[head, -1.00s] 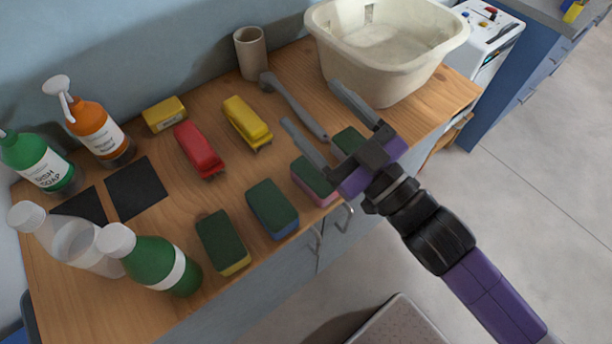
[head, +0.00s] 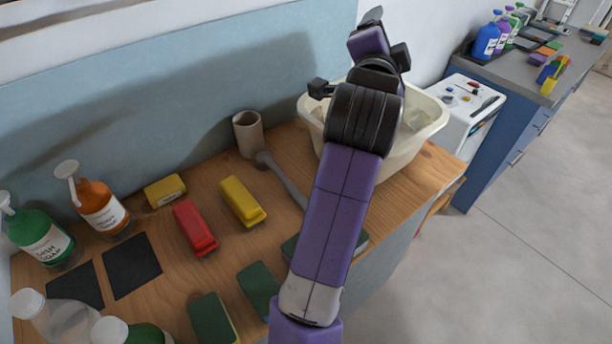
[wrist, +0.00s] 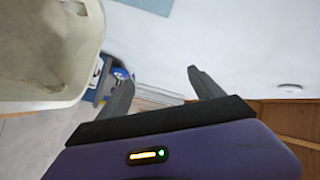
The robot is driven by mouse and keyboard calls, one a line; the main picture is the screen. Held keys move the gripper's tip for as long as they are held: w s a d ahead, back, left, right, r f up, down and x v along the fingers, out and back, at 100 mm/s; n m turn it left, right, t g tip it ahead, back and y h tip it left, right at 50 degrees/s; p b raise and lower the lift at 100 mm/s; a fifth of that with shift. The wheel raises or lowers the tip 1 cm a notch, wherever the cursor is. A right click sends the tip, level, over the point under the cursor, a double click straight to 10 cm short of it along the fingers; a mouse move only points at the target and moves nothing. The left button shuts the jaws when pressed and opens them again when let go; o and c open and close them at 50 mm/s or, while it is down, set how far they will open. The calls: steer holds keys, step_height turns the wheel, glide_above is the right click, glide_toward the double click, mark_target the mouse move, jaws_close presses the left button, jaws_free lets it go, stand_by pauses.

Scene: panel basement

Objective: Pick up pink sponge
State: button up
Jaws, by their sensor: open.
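The pink sponge (head: 289,247) is mostly hidden behind my arm in the head view. Only a sliver of its dark green top shows at the arm's left edge, near the front of the wooden counter (head: 160,290). My gripper (head: 371,18) is raised high above the cream basin, well away from the sponge and pointing up and away. In the wrist view my gripper (wrist: 160,88) has its two fingers spread apart with nothing between them. The wrist view does not show the sponge.
A blue sponge (head: 258,290) and a yellow-based sponge (head: 212,318) lie left of it; another sponge (head: 362,242) peeks out right of my arm. Behind are a grey-handled brush (head: 282,180), red brush (head: 195,228), yellow brush (head: 242,202), beige cup (head: 249,135) and cream basin (head: 412,150).

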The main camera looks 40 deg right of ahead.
steer(key=s+a+f+m+g+y+p, duration=0.1)
steer(key=a+f+m+g+y, duration=0.3)
steer(key=f, duration=0.4)
steer(key=s+a+f+m+g+y+p, duration=0.1)
steer(key=a+f+m+y, duration=0.25)
steer(key=a+f, duration=0.4)
steer(key=s+a+f+m+g+y, duration=0.1)
steer(key=s+a+f+y, duration=0.1)
steer(key=a, duration=0.2)
steer(key=s+a+f+m+g+y, duration=0.2)
steer(key=s+a+f+y, duration=0.1)
steer(key=a, duration=0.2)
steer(key=s+a+f+m+g+y, duration=0.1)
steer(key=s+a+f+g+y, duration=0.1)
steer(key=a, duration=0.3)
steer(key=shift+s+f+m, duration=0.25)
steer(key=shift+s+f, duration=0.1)
steer(key=shift+s, duration=0.25)
steer(key=shift+s+a+f, duration=0.1)
steer(key=shift+f, duration=0.2)
steer(key=shift+f+p, duration=0.6)
steer(key=shift+f, duration=2.95)
steer(key=c, duration=1.4)
steer(key=shift+w+r, duration=0.15)
steer(key=shift+w, duration=0.05)
